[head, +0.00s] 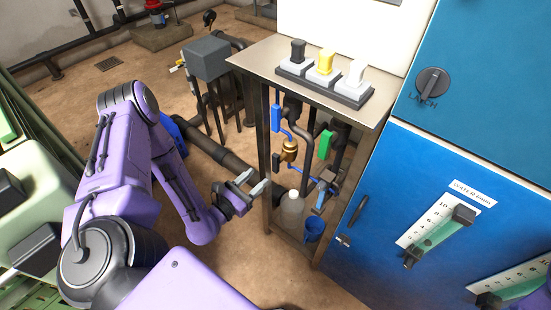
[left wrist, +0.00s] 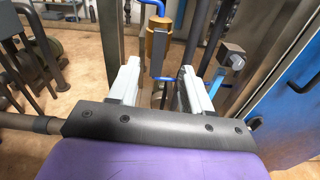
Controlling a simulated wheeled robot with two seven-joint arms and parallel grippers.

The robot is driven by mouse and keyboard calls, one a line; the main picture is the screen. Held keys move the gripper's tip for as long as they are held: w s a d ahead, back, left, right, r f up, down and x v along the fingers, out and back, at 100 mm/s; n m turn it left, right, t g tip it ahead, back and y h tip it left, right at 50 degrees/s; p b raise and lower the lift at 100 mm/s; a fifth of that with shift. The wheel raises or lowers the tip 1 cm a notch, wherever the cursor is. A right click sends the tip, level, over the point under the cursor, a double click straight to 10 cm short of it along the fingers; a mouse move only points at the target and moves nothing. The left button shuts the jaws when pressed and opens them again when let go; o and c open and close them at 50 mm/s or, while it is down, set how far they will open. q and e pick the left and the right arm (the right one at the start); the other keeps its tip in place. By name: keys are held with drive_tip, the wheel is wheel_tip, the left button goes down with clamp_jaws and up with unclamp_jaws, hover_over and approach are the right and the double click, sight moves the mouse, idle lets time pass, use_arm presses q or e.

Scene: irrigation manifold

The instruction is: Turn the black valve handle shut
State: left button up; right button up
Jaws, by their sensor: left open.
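The black valve handle (head: 276,165) is a small dark upright paddle below and left of a brass valve body (head: 289,150) inside the open rack. In the left wrist view the black handle (left wrist: 157,54) hangs upright in front of the brass body (left wrist: 158,24), between the lines of my two fingers but beyond their tips. My left gripper (head: 251,183) is open and empty, with pale fingers apart, just left of the rack. It also shows in the left wrist view (left wrist: 160,84). My right gripper is not in view.
Near the handle are a blue handle (head: 276,119), a green handle (head: 325,145), a translucent jug (head: 291,212) and a blue cup (head: 314,229). The rack's metal top (head: 262,62) and front posts frame the opening. A blue cabinet (head: 370,180) stands right.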

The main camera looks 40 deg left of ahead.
sight(274, 160)
use_arm(q)
drive_tip(key=shift+n, duration=0.4)
drive_tip(key=w, duration=0.3)
drive_tip(key=w+p, duration=0.1)
drive_tip(key=w, duration=0.3)
drive_tip(key=w+p, duration=0.1)
drive_tip(key=w, duration=0.2)
drive_tip(key=shift+w+d+r, duration=0.2)
drive_tip(key=shift+d, duration=0.1)
clamp_jaws()
